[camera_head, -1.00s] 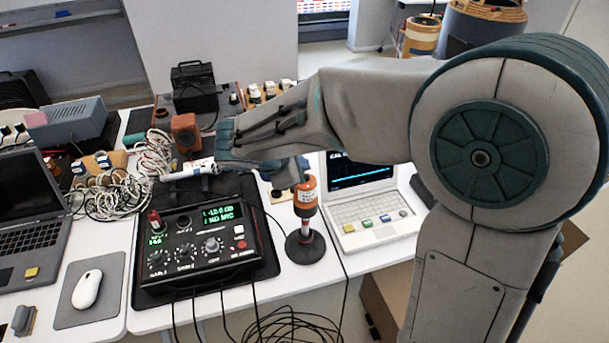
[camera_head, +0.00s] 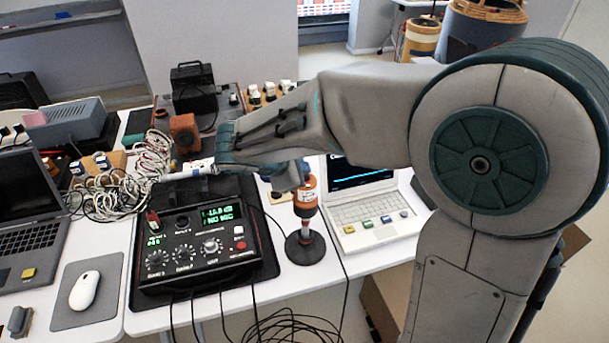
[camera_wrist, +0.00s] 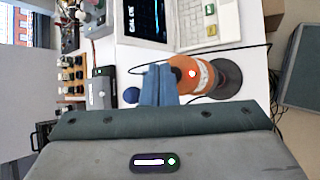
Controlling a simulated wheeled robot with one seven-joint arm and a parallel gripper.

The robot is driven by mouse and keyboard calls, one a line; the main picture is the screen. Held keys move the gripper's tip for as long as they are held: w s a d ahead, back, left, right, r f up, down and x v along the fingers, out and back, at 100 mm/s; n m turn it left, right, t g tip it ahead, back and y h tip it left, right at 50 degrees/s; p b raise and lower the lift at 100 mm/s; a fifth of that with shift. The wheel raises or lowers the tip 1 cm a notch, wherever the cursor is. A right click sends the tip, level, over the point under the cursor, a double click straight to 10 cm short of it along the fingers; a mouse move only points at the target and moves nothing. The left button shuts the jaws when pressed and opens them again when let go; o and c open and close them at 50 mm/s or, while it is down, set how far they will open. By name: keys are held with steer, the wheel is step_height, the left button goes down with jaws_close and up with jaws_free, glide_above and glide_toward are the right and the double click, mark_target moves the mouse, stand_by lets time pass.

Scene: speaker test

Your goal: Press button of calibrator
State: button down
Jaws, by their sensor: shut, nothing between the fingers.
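The calibrator (camera_head: 306,205) seems to be the orange device with a white label band, upright on a round dark base right of the black control box. It also shows in the wrist view (camera_wrist: 205,75), beyond my fingers. In the head view my gripper (camera_head: 291,176) covers part of the calibrator's top. I cannot tell whether they touch.
The black control box (camera_head: 203,268) with knobs and a green display is left of the calibrator. A white laptop (camera_head: 350,209) stands to its right. Tangled white cables (camera_head: 110,191) lie at left. Black cables hang over the table's front edge.

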steer(key=shift+f+b, duration=0.45)
steer(key=shift+f, duration=0.05)
steer(key=shift+r, duration=0.1)
stand_by(0.3)
steer(key=shift+r+p, duration=0.75)
steer(key=shift+r, duration=0.15)
steer(key=shift+r, duration=0.1)
step_height(320, 180, up, 6)
steer(key=p, duration=0.4)
steer(key=shift+p, duration=0.35)
